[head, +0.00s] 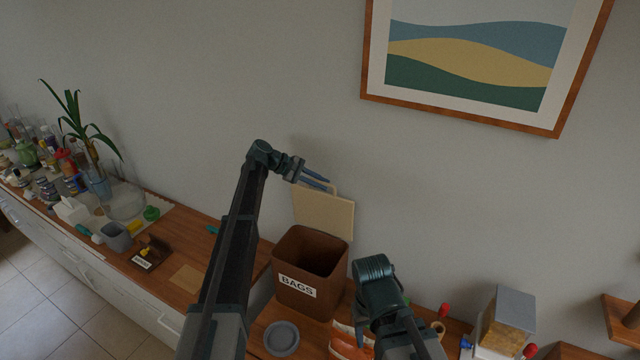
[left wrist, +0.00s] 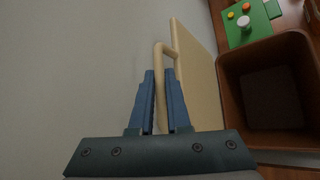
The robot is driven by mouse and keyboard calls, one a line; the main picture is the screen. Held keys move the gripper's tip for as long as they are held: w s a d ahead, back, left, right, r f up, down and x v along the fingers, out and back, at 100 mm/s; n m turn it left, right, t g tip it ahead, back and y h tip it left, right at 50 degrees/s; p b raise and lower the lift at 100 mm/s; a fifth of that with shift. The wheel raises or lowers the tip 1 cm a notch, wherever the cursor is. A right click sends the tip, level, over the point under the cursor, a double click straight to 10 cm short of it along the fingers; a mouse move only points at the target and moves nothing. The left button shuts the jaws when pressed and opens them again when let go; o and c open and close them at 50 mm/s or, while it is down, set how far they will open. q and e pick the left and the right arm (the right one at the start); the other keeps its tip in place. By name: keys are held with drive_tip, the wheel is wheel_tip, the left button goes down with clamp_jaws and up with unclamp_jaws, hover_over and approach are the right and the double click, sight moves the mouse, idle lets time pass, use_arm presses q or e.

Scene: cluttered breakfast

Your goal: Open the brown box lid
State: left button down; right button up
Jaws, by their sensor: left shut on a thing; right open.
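The brown box (head: 312,262) stands on the counter with a white "BAGS" label on its front. Its top is open and its dark inside shows; it also shows at the right of the left wrist view (left wrist: 270,85). The pale lid (head: 325,214) stands upright behind the box, near the wall. My left gripper (head: 327,184) is shut on the lid's loop handle; in the left wrist view the fingers (left wrist: 161,100) sit around the handle (left wrist: 168,75) beside the lid (left wrist: 195,85). My right arm shows in front of the box's right side, but its gripper fingers are hidden.
A grey round dish (head: 281,338) and reddish-brown shoe-like items (head: 350,342) lie in front of the box. A grey-topped container (head: 506,315) stands to the right. The wooden counter left of the box is partly clear (head: 190,230). A framed picture (head: 470,60) hangs above.

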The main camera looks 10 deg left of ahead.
use_arm(q)
drive_tip(key=c, duration=0.9)
unclamp_jaws()
drive_tip(key=shift+a+r+p, duration=0.35)
drive_tip(key=shift+a+p, duration=0.05)
drive_tip(key=p+v, duration=0.5)
drive_tip(key=v, duration=0.6)
drive_tip(key=shift+p, duration=0.35)
drive_tip(key=shift+f, duration=0.1)
